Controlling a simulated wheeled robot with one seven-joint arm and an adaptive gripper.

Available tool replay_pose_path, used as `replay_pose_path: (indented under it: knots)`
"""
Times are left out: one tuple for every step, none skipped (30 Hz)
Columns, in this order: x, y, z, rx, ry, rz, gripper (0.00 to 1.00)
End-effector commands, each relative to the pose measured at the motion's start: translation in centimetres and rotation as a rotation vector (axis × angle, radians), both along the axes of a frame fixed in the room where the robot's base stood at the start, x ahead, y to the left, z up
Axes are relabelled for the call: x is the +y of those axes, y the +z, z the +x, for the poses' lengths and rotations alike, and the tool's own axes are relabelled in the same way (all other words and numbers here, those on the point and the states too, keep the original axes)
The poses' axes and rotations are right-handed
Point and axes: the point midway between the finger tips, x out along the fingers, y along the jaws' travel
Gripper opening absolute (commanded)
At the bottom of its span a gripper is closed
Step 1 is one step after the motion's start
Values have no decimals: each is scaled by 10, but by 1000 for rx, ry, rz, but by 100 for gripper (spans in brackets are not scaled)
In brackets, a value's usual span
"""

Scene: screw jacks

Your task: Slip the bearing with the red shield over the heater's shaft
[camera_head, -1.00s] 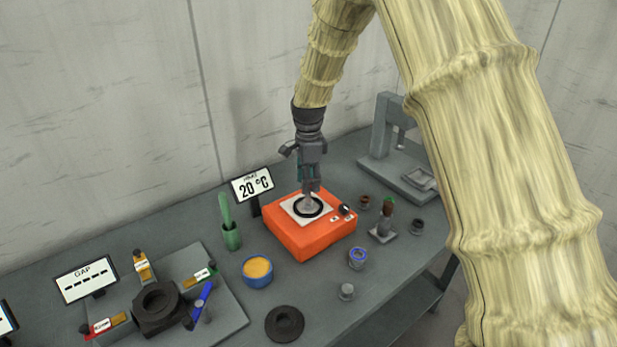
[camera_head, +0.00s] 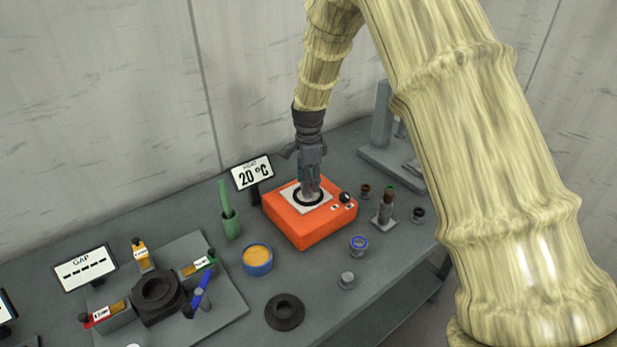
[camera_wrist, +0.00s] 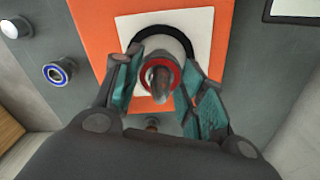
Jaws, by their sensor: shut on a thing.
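The bearing with the red shield (camera_wrist: 143,71) is between my gripper's (camera_wrist: 157,94) two fingers in the wrist view, and the gripper is shut on it. The heater's grey shaft (camera_wrist: 161,83) shows through the red ring, its tip toward the camera, so the bearing appears to be around it. How far down the bearing sits cannot be told. The heater (camera_head: 304,231) is an orange box with a white plate and a black ring on top. In the head view my gripper (camera_head: 310,190) points down just over that plate and hides the bearing.
A 20 °C display (camera_head: 251,174) stands behind the heater. A blue-shield bearing (camera_head: 359,245), a silver cylinder (camera_head: 347,280) and an upright post (camera_head: 386,207) stand to the right. A yellow-filled blue cup (camera_head: 257,260), green holder (camera_head: 230,224) and dark ring (camera_head: 284,312) are left and in front.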

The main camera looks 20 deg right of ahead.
Motion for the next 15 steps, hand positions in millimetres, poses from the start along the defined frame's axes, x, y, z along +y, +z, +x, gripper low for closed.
replay_pose_path:
  knots:
    - [0,-2,0,0,0,0,15]
    - [0,-3,0,-1,0,0,15]
    - [0,-4,0,-1,0,0,15]
    - [0,-4,0,-1,0,0,15]
    - [0,-5,0,-1,0,0,15]
    - [0,-5,0,-1,0,0,15]
    - [0,-5,0,-1,0,0,15]
    - [0,-5,0,-1,0,0,15]
    - [0,-5,0,-1,0,0,15]
    - [0,-5,0,-1,0,0,15]
    - [0,-5,0,-1,0,0,15]
    - [0,-5,0,-1,0,0,15]
    - [0,-5,0,-1,0,0,15]
    - [0,-5,0,-1,0,0,15]
    - [0,-6,0,-1,0,0,46]
